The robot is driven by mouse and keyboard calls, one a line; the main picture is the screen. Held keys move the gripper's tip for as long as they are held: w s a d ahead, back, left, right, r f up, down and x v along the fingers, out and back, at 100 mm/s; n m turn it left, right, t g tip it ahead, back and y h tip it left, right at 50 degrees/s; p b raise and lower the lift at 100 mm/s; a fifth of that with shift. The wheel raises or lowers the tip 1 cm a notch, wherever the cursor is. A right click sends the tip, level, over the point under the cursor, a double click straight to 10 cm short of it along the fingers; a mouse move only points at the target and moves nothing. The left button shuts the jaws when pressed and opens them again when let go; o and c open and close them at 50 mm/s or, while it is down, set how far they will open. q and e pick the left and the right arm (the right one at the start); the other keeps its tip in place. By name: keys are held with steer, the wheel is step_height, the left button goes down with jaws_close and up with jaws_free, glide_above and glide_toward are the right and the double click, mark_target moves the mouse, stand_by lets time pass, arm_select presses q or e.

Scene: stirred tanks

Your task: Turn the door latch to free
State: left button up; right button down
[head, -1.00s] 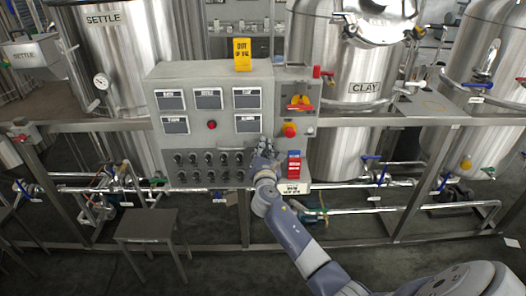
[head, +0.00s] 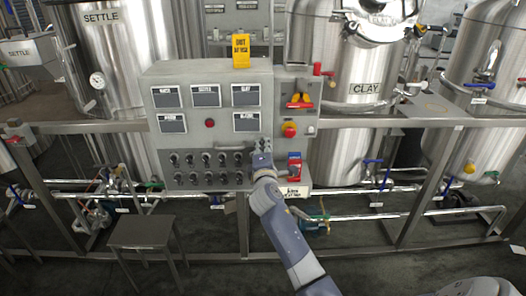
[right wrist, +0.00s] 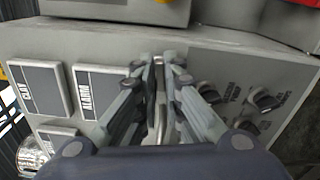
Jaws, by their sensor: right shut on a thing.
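The grey control cabinet (head: 150,125) stands in the middle of the head view, with label screens and rows of black knobs on its front. My right gripper (head: 264,146) is at the right part of that front, beside the lower right screen. In the right wrist view my right gripper (right wrist: 158,64) is shut on a slim light-grey metal piece, the door latch (right wrist: 158,105), which shows between its fingers. The fingers hide much of the latch, so its angle is hard to tell. My left gripper is not in view.
A yellow tag sign (head: 241,50) stands on the cabinet. A small metal table (head: 142,232) stands at lower left. Steel tanks and pipes fill the back.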

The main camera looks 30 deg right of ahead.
steer(key=shift+m+b, duration=0.35)
steer(key=shift+m, duration=0.85)
steer(key=c, duration=1.7)
jaws_free()
steer(key=shift+s, duration=0.1)
steer(key=v, duration=1.2)
steer(key=shift+f, duration=0.1)
steer(key=shift+f, duration=0.1)
